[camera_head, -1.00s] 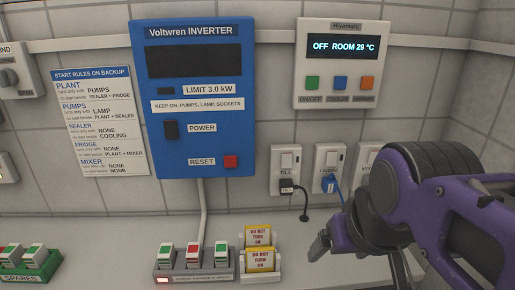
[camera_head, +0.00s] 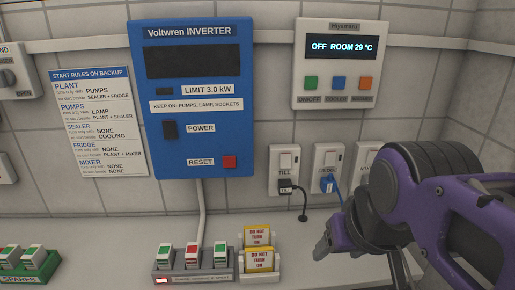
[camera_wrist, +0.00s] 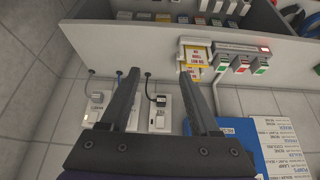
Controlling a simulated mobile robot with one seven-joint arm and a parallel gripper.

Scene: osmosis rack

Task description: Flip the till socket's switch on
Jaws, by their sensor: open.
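The till socket (camera_head: 285,163) is a white wall plate below and right of the blue inverter in the head view. Its switch sits in the upper part of the plate, and a black plug labelled TILL (camera_head: 286,186) is in its lower part. I cannot tell the switch's position. In the wrist view, which is turned over, the till socket (camera_wrist: 160,119) shows between my fingers. My gripper (camera_wrist: 155,82) is open and empty, its fingers apart and pointing toward the shelf edge. In the head view my gripper (camera_head: 325,245) is right of and below the till socket, apart from it.
A fridge socket (camera_head: 328,160) with a blue plug stands right of the till socket; a third is partly hidden by my arm. The blue inverter (camera_head: 192,130) is to the left, the cooler panel (camera_head: 341,92) above. Yellow tags (camera_head: 258,248) and a breaker block (camera_head: 193,275) sit below.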

